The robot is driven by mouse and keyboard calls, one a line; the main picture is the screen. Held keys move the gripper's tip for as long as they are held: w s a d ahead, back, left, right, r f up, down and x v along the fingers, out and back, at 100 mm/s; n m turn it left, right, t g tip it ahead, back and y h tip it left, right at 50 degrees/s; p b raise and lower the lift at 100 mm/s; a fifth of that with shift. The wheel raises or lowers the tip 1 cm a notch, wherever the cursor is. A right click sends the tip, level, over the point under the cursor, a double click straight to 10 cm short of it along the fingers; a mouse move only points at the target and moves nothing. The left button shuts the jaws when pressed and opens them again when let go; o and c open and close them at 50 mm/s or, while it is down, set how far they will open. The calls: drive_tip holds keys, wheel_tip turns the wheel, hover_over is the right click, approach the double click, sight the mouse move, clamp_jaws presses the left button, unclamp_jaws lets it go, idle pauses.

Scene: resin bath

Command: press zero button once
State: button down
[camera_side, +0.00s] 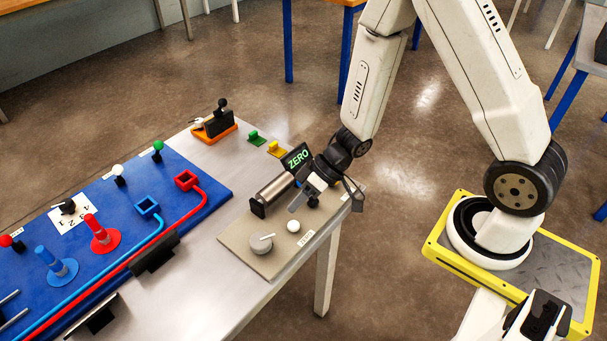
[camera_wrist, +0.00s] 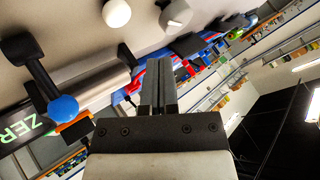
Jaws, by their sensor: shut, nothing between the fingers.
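A small white round button (camera_side: 293,226) sits on the beige panel (camera_side: 243,262), with a small label (camera_side: 306,238) beside it whose text is too small to read surely. It also shows at the top of the wrist view (camera_wrist: 116,13). A dark display (camera_side: 298,157) reads ZERO in green; part of it shows at the left of the wrist view (camera_wrist: 20,130). My gripper (camera_side: 295,206) is shut and empty, above the panel and behind the white button in the side view. Its fingers (camera_wrist: 159,62) show together in the wrist view, apart from the button.
A grey knob (camera_side: 261,244) stands left of the button. A metal cylinder (camera_side: 275,189) lies behind it, close to my gripper. A blue ball on a black lever (camera_wrist: 63,109) shows beside the cylinder. A blue board (camera_side: 120,215) with several levers covers the table's left.

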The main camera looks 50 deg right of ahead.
drive_tip(key=shift+r, duration=0.75)
drive_tip(key=w+d+r+m+t+h, duration=0.2)
drive_tip(key=w+d+r+h, duration=0.1)
drive_tip(key=d+r+h, duration=0.3)
drive_tip(key=s+d+r+m+g+h, duration=0.2)
drive_tip(key=s+r+g, duration=0.1)
drive_tip(key=s, duration=0.5)
drive_tip(key=shift+s+d, duration=0.15)
drive_tip(key=shift+s, duration=0.25)
idle(1.0)
